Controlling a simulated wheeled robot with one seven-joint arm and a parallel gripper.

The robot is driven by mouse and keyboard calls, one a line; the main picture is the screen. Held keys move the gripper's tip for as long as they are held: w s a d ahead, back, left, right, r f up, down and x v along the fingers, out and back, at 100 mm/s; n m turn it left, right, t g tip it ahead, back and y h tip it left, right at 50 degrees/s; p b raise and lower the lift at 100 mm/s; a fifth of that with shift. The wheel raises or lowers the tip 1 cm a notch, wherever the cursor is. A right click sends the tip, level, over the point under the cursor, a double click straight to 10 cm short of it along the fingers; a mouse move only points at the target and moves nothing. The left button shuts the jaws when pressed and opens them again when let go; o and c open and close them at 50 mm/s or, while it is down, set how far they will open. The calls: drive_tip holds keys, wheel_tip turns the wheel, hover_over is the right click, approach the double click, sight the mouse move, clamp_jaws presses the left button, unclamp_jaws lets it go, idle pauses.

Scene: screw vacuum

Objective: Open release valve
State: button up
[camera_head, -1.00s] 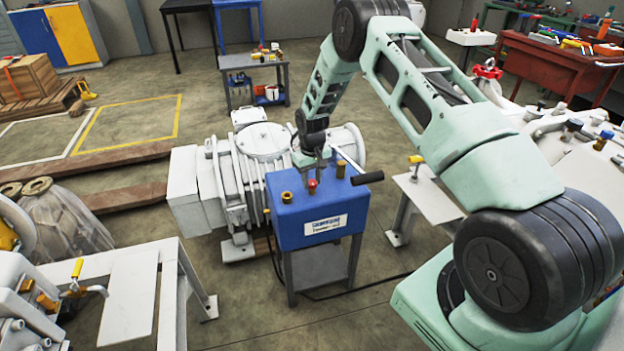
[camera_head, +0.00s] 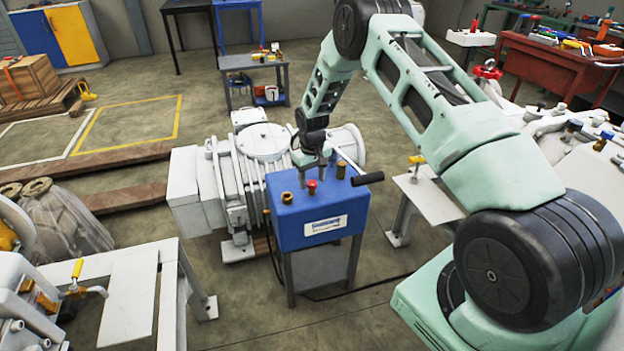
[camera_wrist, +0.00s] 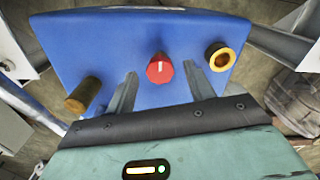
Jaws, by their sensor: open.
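A red knob (camera_head: 312,186) with a white pointer line sits on top of the blue pump box (camera_head: 308,222). The wrist view also shows the red knob (camera_wrist: 160,70), with its white line pointing toward the top of the picture. My gripper (camera_head: 312,168) is over the box top, pointing down and open. In the wrist view the fingertips of my gripper (camera_wrist: 159,72) lie to either side of the knob, with visible gaps. I cannot tell whether the tips are level with the knob. No label on the knob names it as the release valve.
Brass fittings stand on both sides of the knob, one at front left (camera_head: 287,197) and one at right (camera_head: 341,169). A black handle (camera_head: 367,179) sticks out to the right. White pump machinery (camera_head: 262,165) stands behind the box.

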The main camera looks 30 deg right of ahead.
sight(312, 183)
wheel_tip(312, 183, up, 17)
idle(0.4)
drive_tip(key=shift+f, duration=0.1)
